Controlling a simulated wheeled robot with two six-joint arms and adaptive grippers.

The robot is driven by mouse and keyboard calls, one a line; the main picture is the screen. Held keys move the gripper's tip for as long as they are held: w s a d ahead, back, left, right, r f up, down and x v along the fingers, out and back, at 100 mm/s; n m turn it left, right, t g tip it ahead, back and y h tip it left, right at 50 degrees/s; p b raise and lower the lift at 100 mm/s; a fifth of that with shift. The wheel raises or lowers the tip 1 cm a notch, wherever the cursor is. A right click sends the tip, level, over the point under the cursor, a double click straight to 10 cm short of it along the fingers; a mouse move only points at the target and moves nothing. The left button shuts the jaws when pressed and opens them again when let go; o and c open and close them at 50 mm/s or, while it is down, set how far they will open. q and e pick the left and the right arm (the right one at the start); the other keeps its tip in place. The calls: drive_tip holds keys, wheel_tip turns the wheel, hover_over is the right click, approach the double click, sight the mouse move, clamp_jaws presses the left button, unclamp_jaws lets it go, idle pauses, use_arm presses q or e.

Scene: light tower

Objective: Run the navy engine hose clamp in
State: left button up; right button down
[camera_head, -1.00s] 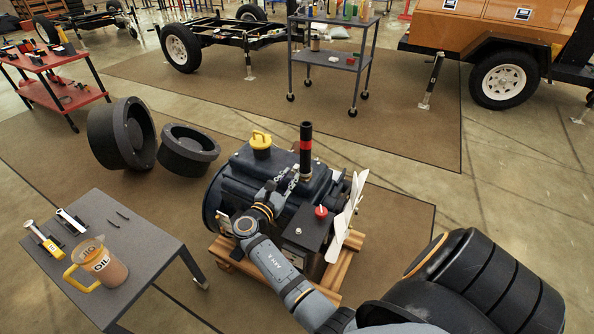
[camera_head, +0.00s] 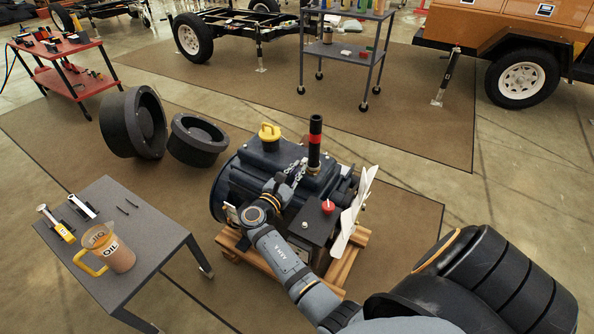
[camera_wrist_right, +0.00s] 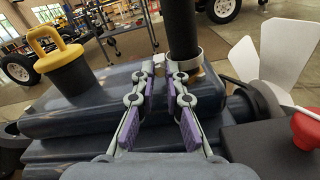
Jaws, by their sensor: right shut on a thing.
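The navy engine (camera_head: 270,165) sits on a wooden pallet (camera_head: 338,272). A black upright hose (camera_head: 315,125) with a red band stands on its top; it also shows in the wrist view (camera_wrist_right: 182,30). A pale ring-like clamp (camera_wrist_right: 190,62) goes around the hose's lower part. My right gripper (camera_head: 297,170) reaches over the engine top. In the wrist view its fingertips (camera_wrist_right: 160,68) are at the hose's near left side, by the clamp. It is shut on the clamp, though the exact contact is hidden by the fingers. My left gripper is not in view.
A yellow-handled cap (camera_head: 269,136), a black box with a red knob (camera_head: 328,207) and a white fan (camera_head: 354,217) are close around the gripper. A grey table (camera_head: 165,233) with an oil jug (camera_head: 117,252) stands left.

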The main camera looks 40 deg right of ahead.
drive_tip(key=shift+f+m, duration=0.1)
drive_tip(key=shift+m, duration=0.4)
drive_tip(key=shift+m+b, duration=0.35)
drive_tip(key=shift+m, duration=1.15)
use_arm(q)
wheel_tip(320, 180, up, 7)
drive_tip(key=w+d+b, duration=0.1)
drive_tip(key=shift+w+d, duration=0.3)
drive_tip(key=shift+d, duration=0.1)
use_arm(e)
drive_tip(key=shift+m, duration=1.4)
drive_tip(key=c, duration=1.7)
unclamp_jaws()
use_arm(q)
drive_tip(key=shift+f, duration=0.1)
use_arm(e)
drive_tip(key=shift+o, duration=0.2)
wheel_tip(320, 180, up, 10)
